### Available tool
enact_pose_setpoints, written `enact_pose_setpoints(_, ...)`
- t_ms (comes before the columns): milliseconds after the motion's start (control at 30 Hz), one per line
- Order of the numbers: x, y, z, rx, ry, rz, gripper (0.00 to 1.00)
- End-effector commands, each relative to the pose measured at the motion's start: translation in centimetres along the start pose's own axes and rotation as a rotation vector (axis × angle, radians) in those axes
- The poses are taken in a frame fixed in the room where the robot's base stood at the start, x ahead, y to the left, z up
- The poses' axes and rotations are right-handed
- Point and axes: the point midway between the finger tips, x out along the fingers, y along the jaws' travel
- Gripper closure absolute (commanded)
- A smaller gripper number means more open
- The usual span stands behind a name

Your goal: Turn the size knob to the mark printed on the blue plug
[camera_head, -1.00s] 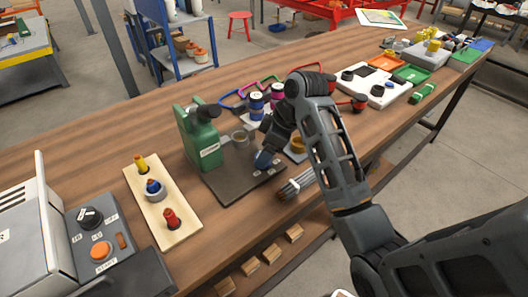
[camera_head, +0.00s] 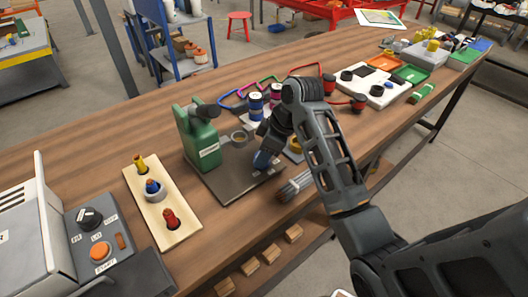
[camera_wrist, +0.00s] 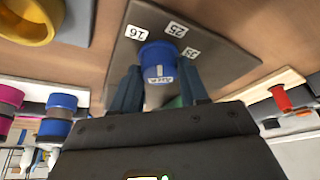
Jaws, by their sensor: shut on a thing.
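My gripper (camera_wrist: 160,88) is shut on a blue cylindrical piece (camera_wrist: 158,52) with a small white printed label, too small to read surely. The piece is over a dark plate (camera_wrist: 222,62), next to white number tags (camera_wrist: 175,30) that seem to read 16, 25 and 35. I cannot tell whether it is fixed to the plate. In the head view my gripper (camera_head: 264,160) is low over that plate. A blue plug (camera_head: 152,187) with a grey ring around it stands on a pale wooden board. A black knob (camera_head: 90,217) with unreadable labels is on the grey console at left.
The board also holds a yellow plug (camera_head: 140,164) and a red plug (camera_head: 170,218). An orange button (camera_head: 101,251) is on the console. A brush (camera_head: 293,187) lies at the bench's front.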

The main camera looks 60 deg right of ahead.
Motion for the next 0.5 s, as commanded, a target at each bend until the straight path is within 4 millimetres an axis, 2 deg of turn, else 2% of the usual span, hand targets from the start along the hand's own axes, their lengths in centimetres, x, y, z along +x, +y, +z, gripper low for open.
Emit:
enact_pose_setpoints(267, -0.15, -0.13, -0.07, 0.028, -0.001, 0.009, 0.87)
enact_pose_setpoints(500, -0.38, -0.29, -0.21, 0.145, -0.001, 0.056, 0.87)
